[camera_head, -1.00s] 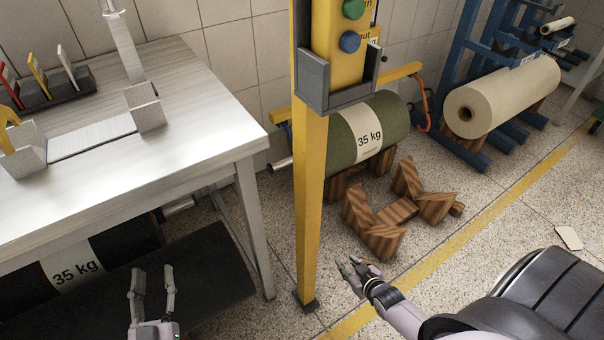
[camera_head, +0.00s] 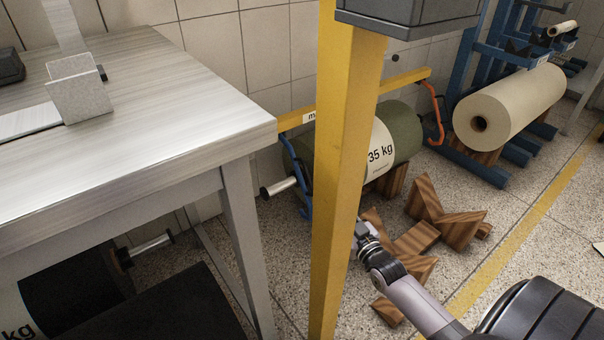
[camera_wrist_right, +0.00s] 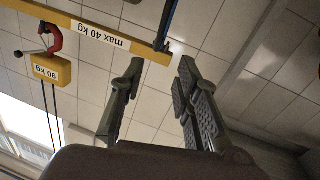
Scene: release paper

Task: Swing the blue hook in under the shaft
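The blue hook (camera_head: 304,182) hangs from the left end of the yellow beam (camera_head: 405,82), beside the green 35 kg roll (camera_head: 404,135). The silver shaft end (camera_head: 277,188) sticks out left of the roll; the hook's lower end is near it, but I cannot tell whether it is under it. My right gripper (camera_head: 362,232) is low behind the yellow post, which hides its fingertips. In the right wrist view its fingers (camera_wrist_right: 157,100) are apart and empty, with the blue hook (camera_wrist_right: 166,22) beyond them. My left gripper is out of view.
The yellow post (camera_head: 342,180) stands between my view and the roll. The table (camera_head: 170,110) is at left, with a dark roll (camera_head: 75,290) below. Wooden chocks (camera_head: 445,222) lie on the floor. An orange hook (camera_head: 437,115) hangs at the beam's right end.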

